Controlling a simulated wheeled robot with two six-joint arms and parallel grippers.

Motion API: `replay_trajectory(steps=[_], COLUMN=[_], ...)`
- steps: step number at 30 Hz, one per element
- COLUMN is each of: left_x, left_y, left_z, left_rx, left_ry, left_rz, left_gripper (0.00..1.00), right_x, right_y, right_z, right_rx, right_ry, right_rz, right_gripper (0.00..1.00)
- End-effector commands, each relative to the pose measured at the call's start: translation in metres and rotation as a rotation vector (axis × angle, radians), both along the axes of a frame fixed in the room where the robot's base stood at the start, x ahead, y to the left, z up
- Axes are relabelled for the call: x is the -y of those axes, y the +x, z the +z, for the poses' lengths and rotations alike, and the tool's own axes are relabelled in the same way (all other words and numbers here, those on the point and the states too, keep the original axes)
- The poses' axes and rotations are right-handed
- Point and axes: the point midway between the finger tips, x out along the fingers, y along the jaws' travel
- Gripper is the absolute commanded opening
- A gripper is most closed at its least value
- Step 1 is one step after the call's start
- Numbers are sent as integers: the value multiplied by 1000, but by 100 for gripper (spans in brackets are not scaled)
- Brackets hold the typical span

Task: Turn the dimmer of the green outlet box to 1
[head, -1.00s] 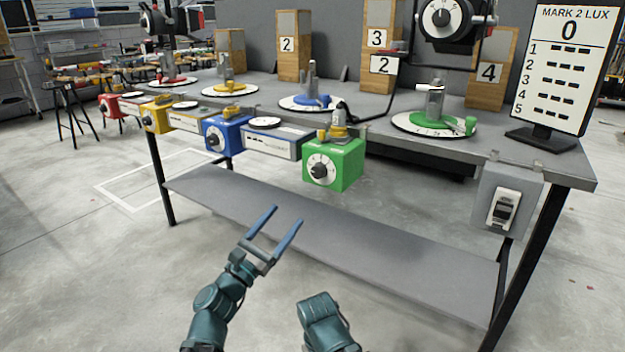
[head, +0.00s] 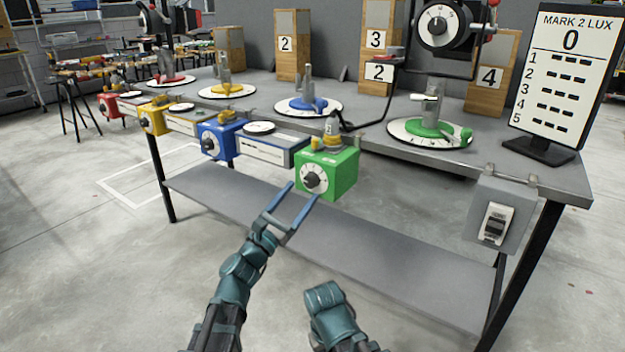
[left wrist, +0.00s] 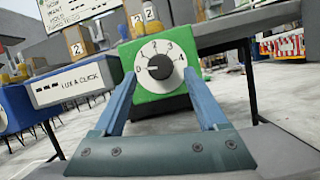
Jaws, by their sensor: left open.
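The green outlet box (head: 338,176) hangs at the table's front edge. Its white dial carries a black dimmer knob (head: 312,180); in the left wrist view the knob (left wrist: 160,67) sits centred on the dial, its pointer toward the 0 at the left. My left gripper (head: 304,190) is open, its two blue fingers just in front of the box and a little below the knob in the head view. In the left wrist view the fingers (left wrist: 160,95) stand either side of the dial, with nothing between them. My right gripper is not in view.
A blue box (head: 220,140), a yellow box (head: 155,118) and a red box (head: 108,105) hang further left. A grey switch box (head: 497,222) hangs at the right. The display (head: 568,60) reads 0. A lower shelf (head: 400,270) lies beneath.

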Motion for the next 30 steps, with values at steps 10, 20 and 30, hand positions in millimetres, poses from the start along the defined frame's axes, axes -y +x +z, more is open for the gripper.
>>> replay_trajectory(steps=[10, 20, 30], left_x=[7, 7, 7], left_y=[18, 17, 17], left_z=[11, 11, 11], left_rx=[-1, 0, 0], left_ry=[0, 0, 1], left_rz=[4, 3, 4], left_gripper=[75, 43, 0], right_x=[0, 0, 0], right_y=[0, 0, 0], right_z=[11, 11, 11], right_rx=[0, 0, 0], right_ry=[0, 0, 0], right_rz=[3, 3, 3], right_gripper=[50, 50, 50])
